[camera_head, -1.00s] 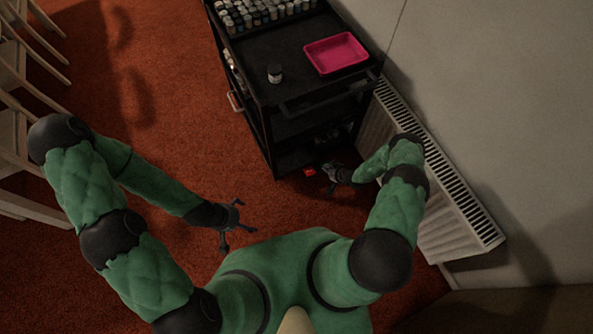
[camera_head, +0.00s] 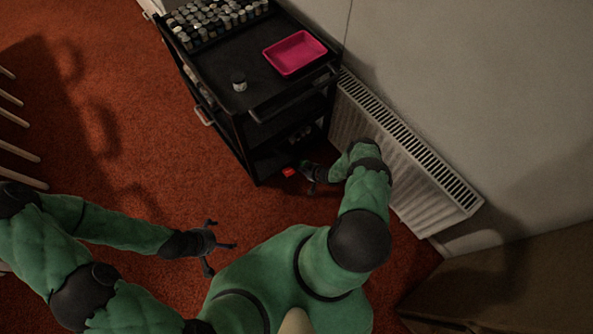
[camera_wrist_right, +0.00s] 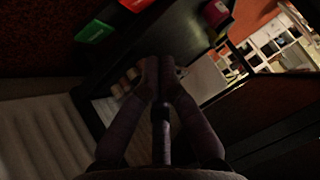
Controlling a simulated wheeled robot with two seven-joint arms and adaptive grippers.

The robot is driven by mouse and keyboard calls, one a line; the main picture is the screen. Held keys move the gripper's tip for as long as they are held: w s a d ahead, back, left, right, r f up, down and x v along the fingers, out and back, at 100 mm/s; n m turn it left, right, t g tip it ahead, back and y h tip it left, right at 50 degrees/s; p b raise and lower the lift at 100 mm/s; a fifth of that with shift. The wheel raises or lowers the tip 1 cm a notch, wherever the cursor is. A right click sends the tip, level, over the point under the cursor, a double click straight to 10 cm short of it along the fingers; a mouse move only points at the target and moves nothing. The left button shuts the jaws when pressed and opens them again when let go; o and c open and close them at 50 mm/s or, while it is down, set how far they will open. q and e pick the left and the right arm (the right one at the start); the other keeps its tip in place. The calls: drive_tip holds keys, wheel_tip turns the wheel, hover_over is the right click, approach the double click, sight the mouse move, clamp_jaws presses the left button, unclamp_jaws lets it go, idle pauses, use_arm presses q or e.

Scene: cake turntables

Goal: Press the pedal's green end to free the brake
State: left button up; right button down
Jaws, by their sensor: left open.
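The pedal's green end (camera_wrist_right: 94,31) shows at the upper left of the right wrist view. Its red end (camera_wrist_right: 136,4) is just beyond, cut by the top edge. In the head view only the red end (camera_head: 288,172) shows, at the foot of the black trolley (camera_head: 250,165); the green end is not visible there. My right gripper (camera_head: 307,168) is low by the trolley's foot, just right of the red end. In its wrist view the fingertips (camera_wrist_right: 160,62) meet with nothing seen between them, apart from the green end. My left gripper (camera_head: 213,245) is open and empty above the carpet.
The trolley carries many small jars, a single jar (camera_head: 239,82) and a pink tray (camera_head: 295,53). A white radiator (camera_head: 400,150) on the wall stands close to my right arm. The red carpet (camera_head: 130,130) left of the trolley is open. Pale wooden slats (camera_head: 18,150) are at the far left.

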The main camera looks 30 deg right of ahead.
drive_tip(key=b, duration=0.5)
approach(286, 169)
drive_tip(key=w, duration=0.3)
drive_tip(key=shift+w, duration=0.1)
drive_tip(key=f, duration=0.1)
drive_tip(key=f+b, duration=0.1)
drive_tip(key=f, duration=0.1)
drive_tip(key=shift+w+a, duration=0.15)
drive_tip(key=shift+a, duration=0.2)
drive_tip(key=shift+a+f+b, duration=0.15)
drive_tip(key=shift+f+b, duration=0.25)
use_arm(q)
wheel_tip(286, 169, down, 7)
